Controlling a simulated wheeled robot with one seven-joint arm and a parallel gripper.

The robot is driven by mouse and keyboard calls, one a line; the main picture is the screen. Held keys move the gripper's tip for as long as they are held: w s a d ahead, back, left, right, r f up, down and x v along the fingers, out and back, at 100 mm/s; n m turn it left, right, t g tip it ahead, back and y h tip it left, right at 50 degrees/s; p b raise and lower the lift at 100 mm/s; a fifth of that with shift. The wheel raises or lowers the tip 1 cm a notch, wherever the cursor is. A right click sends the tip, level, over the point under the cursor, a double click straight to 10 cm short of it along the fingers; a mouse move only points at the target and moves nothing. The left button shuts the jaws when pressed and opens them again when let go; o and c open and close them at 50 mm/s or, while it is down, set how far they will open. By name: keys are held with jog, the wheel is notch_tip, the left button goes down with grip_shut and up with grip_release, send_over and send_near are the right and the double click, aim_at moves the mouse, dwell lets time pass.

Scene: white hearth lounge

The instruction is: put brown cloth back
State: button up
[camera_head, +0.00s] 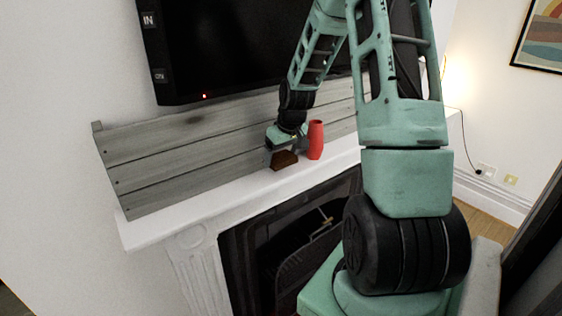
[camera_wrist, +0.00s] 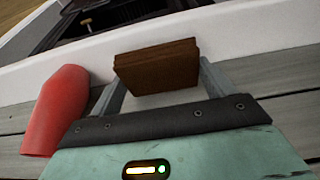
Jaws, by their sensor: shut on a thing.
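The brown cloth (camera_head: 284,160) is a small folded block at the white mantel shelf, just left of the red vase. It also shows in the wrist view (camera_wrist: 157,66), between my gripper's fingers. My gripper (camera_head: 281,145) is shut on the cloth and reaches down to the mantel from above. In the wrist view my gripper (camera_wrist: 160,85) has a finger on each side of the cloth. I cannot tell whether the cloth's underside touches the shelf.
A red vase (camera_head: 316,140) stands close to the right of the cloth. Grey planks (camera_head: 170,160) back the white mantel (camera_head: 190,213), with a black television (camera_head: 240,50) above. The mantel's left part is clear. A dark fireplace (camera_head: 290,240) opens below.

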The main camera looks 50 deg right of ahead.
aim_at(283, 158)
notch_tip(283, 158, down, 2)
jog(key=shift+f+p, duration=0.2)
jog(key=shift+p, duration=0.35)
jog(key=shift+w+f+p, duration=0.15)
jog(key=shift+f+p, duration=0.3)
jog(key=shift+p, duration=0.05)
jog(key=shift+f, duration=0.15)
jog(key=shift+f, duration=0.25)
jog(key=o, duration=0.9)
jog(key=shift+r, duration=0.1)
